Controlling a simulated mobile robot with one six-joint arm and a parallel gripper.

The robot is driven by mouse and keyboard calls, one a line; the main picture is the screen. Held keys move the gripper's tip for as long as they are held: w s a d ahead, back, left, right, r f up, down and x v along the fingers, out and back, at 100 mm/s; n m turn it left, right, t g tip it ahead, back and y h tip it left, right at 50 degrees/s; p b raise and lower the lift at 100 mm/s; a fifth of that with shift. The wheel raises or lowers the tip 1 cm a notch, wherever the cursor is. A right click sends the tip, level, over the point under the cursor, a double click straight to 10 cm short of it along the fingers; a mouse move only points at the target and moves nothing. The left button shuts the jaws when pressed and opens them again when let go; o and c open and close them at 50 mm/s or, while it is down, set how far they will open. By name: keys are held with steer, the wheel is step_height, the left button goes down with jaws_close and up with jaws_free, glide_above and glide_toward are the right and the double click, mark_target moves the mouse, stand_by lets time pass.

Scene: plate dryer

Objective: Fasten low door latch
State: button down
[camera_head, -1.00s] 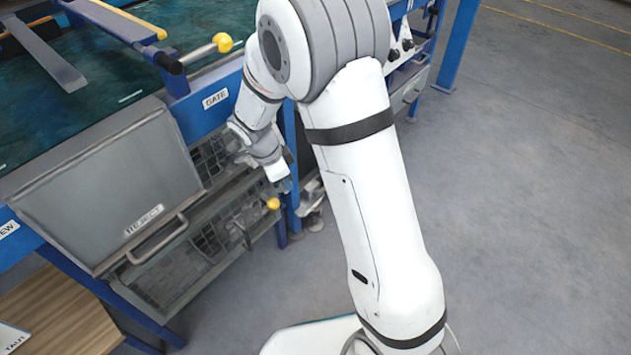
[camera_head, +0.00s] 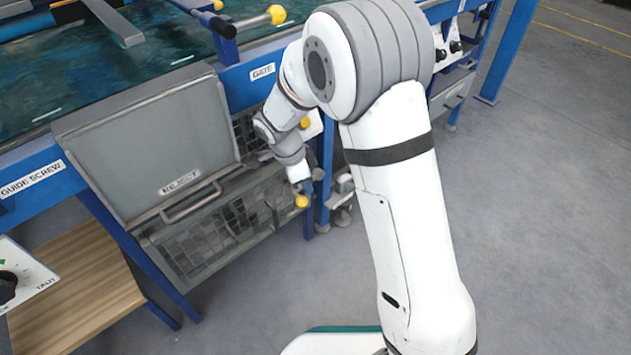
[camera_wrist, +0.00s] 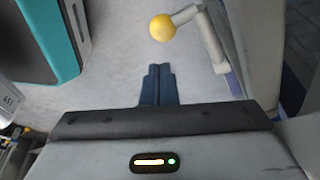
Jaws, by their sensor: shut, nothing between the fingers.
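A yellow ball knob (camera_head: 301,201) sits at the right end of the low mesh door (camera_head: 225,240), under the grey reject panel. In the wrist view, a yellow ball knob (camera_wrist: 162,27) ends a short grey lever (camera_wrist: 205,35) that bends down along a grey post. My gripper (camera_wrist: 158,68) is shut and empty, with its dark blue fingertips side by side. The ball lies beyond the fingertips in that view, with a visible gap. In the head view, my gripper (camera_head: 304,187) is just above the low knob. My wrist partly hides the door's right edge.
A second yellow knob (camera_head: 304,122) shows higher up, beside my wrist. The reject panel (camera_head: 155,150) with its handle (camera_head: 190,203) stands left of my gripper. A blue frame leg (camera_head: 324,175) is close on the right. Open grey floor (camera_head: 540,200) lies to the right.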

stand_by(0.3)
step_height(320, 180, up, 10)
steer(key=p, duration=0.4)
stand_by(0.4)
steer(key=s+d+r+n+y+p, duration=0.1)
steer(key=s+d+r+n+p, duration=0.4)
steer(key=r+p, duration=0.5)
steer(key=s+d+r+n+t+y+p, duration=0.1)
steer(key=s+d+r+n+p, duration=0.4)
steer(key=r, duration=1.3)
steer(key=s+d+r+n+t+y+p, duration=0.1)
steer(key=s+d+r+n+p, duration=0.4)
steer(key=r+p, duration=1)
steer(key=s+d+p, duration=0.1)
steer(key=s+d, duration=0.2)
steer(key=s, duration=0.2)
steer(key=shift+s+p, duration=0.4)
